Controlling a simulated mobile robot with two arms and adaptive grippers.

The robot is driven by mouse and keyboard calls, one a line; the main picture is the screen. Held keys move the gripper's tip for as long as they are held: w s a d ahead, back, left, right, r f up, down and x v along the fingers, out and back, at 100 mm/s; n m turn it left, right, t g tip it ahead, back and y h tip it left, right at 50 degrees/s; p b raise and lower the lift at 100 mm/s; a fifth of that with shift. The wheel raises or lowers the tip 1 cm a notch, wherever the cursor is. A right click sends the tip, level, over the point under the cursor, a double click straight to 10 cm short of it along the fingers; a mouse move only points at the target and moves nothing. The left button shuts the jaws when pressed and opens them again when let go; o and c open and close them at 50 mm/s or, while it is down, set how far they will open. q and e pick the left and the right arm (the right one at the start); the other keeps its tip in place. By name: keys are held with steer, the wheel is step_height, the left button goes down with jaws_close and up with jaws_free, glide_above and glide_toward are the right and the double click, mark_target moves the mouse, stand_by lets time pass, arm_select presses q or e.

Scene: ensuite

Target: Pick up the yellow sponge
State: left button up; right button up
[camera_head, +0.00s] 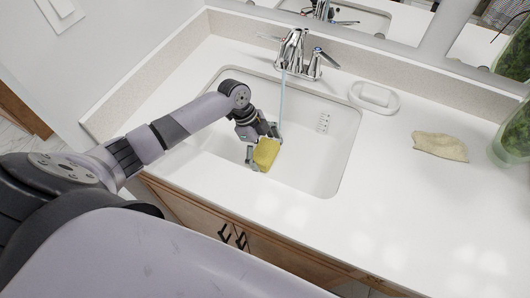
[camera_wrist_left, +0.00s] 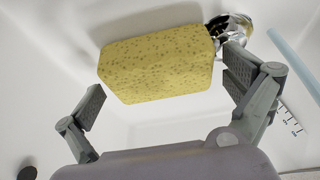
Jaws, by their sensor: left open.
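The yellow sponge (camera_head: 266,153) is in the white sink basin, right at my left gripper (camera_head: 264,146). In the left wrist view the sponge (camera_wrist_left: 158,68) is a speckled yellow block lying ahead of and partly between the two spread fingers of my left gripper (camera_wrist_left: 165,90). The right finger is close to the sponge's right end; I cannot tell whether it touches. The left finger stands apart from it. The gripper is open. My right gripper is not in view.
The sink (camera_head: 337,160) has a chrome faucet (camera_head: 292,52) behind it, with a bluish water stream (camera_head: 282,98) falling into the basin. A white soap dish (camera_head: 374,97), a beige cloth (camera_head: 440,146) and a green plant vase (camera_head: 514,135) stand on the counter at right. The front right counter is clear.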

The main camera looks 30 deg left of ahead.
mark_target(265, 151)
arm_select(q)
steer(key=shift+c, duration=0.4)
steer(key=c, duration=0.8)
step_height(265, 151, up, 20)
steer(key=shift+r+b, duration=0.1)
steer(key=shift+b, duration=0.3)
